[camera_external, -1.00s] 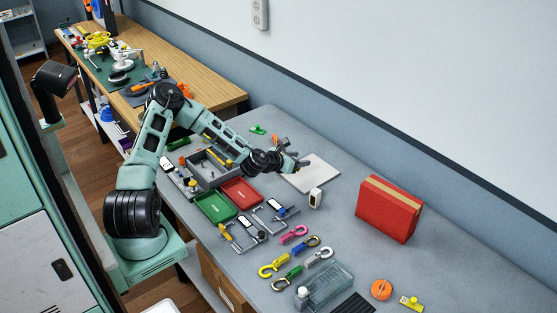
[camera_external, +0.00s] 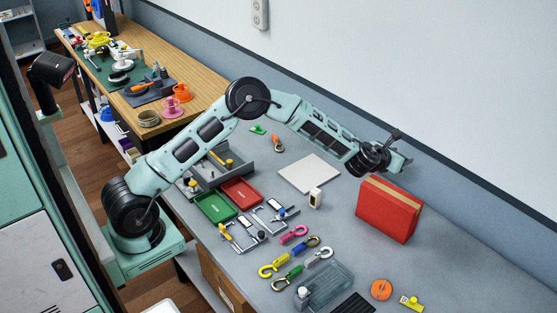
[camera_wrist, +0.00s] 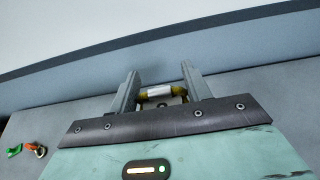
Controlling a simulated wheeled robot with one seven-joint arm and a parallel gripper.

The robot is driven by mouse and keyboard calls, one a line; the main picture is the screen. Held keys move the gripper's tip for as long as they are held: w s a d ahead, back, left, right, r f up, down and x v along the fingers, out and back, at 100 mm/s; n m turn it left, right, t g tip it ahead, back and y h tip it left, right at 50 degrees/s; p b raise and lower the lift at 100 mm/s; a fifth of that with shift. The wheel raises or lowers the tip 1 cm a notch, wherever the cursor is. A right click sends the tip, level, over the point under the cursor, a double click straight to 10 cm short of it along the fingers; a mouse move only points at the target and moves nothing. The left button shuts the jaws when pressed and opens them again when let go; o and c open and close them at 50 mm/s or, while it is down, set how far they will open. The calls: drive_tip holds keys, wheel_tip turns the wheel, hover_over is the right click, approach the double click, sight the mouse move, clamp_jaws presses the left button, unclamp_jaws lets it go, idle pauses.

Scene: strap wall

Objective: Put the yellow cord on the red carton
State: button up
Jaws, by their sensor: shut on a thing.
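The red carton (camera_external: 384,217), with a tan band along its top, stands upright on the grey table near the wall. My gripper (camera_external: 403,163) is raised near the carton's back upper side in the external view. In the wrist view my gripper (camera_wrist: 162,88) is shut on the yellow cord (camera_wrist: 143,95), a small loop with dull yellow ends and a silver-white sleeve between the two fingers. The lower part of the loop is hidden by the gripper body. The cord is too small to make out in the external view. The carton does not show in the wrist view.
A white board (camera_external: 309,173) lies bare left of the carton, with a small white device (camera_external: 316,198) near it. Several coloured hooks (camera_external: 293,235), red (camera_external: 243,190) and green (camera_external: 215,206) trays and a clear box (camera_external: 325,287) lie nearer the front. The wall (camera_external: 440,180) is close behind.

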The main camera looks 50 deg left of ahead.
sight(396, 190)
drive_tip(key=shift+d+r, duration=0.45)
drive_tip(key=shift+d, duration=0.3)
drive_tip(key=f+p, duration=0.1)
drive_tip(key=f, duration=0.2)
drive_tip(key=f+p, duration=0.1)
drive_tip(key=f, duration=0.2)
drive_tip(key=f+p, duration=0.1)
drive_tip(key=f, duration=0.2)
drive_tip(key=shift+s+d, duration=0.1)
drive_tip(key=shift+d, duration=0.2)
drive_tip(key=shift+f, duration=0.35)
drive_tip(key=shift+f, duration=0.15)
drive_tip(key=o, duration=1)
